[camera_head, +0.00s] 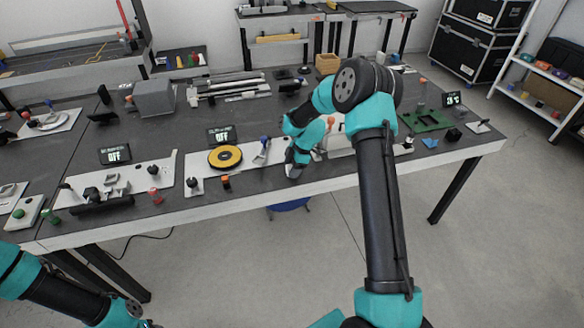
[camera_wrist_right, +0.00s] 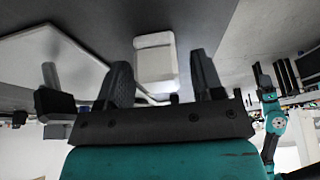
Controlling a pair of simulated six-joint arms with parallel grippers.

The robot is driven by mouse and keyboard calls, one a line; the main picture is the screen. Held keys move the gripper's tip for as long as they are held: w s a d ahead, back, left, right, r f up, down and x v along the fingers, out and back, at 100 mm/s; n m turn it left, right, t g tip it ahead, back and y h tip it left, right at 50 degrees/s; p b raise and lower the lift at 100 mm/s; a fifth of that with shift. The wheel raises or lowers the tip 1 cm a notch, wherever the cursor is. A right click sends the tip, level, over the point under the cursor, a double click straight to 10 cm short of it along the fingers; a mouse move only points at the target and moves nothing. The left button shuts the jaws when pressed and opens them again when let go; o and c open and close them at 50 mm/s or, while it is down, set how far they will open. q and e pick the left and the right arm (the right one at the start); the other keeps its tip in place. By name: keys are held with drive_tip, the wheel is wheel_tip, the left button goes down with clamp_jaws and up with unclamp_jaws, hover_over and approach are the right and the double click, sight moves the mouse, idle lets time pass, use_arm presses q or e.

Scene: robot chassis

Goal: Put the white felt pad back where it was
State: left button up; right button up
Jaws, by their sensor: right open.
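My right gripper (camera_head: 294,168) is low over the front edge of the dark table, right of the yellow-and-black disc. In the right wrist view, my right gripper (camera_wrist_right: 162,78) is open, with its two dark fingers apart. A small white block (camera_wrist_right: 155,62), which looks like the white felt pad, shows between and beyond the fingertips, on the dark surface. I cannot tell whether either finger touches it. I cannot make the pad out clearly in the head view, where the gripper may cover it. My left arm shows at lower left, with its gripper out of the picture.
A white board with a yellow-and-black disc (camera_head: 225,157) lies left of the gripper. Another white board (camera_head: 125,179) with black knobs is farther left. A green plate (camera_head: 426,121) lies at right. A white panel (camera_wrist_right: 50,68) is beside the fingers in the wrist view.

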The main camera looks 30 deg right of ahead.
drive_tip(key=v, duration=1.2)
drive_tip(key=shift+r, duration=0.15)
